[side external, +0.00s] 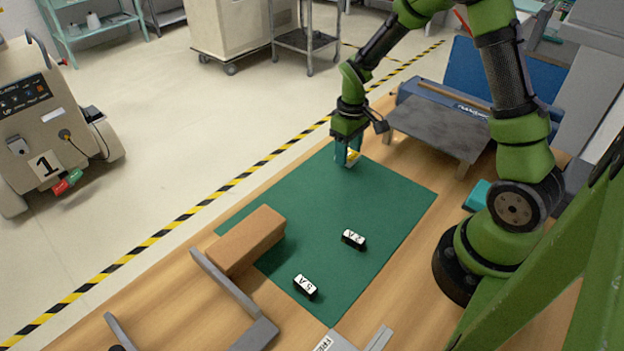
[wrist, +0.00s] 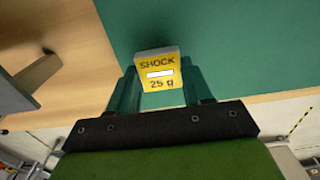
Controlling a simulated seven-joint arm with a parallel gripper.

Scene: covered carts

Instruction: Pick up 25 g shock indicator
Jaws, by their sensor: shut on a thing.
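The 25 g shock indicator (wrist: 158,72) is a small yellow block with a grey edge, a white window and the words "SHOCK" and "25 g". It sits between the teal fingers of my gripper (wrist: 160,88) in the wrist view, and the gripper is shut on it. In the side view my gripper (side external: 348,158) points down over the far end of the green mat (side external: 385,200), with the yellow indicator (side external: 352,154) showing between the fingers. I cannot tell whether it is touching the mat or just above it.
Two small black blocks with white labels, "2 A" (side external: 353,239) and "5 A" (side external: 306,286), lie on the mat. A brown box (side external: 246,240) stands at its left edge. A grey-topped machine (side external: 436,130) is right of my gripper. The mat's middle is clear.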

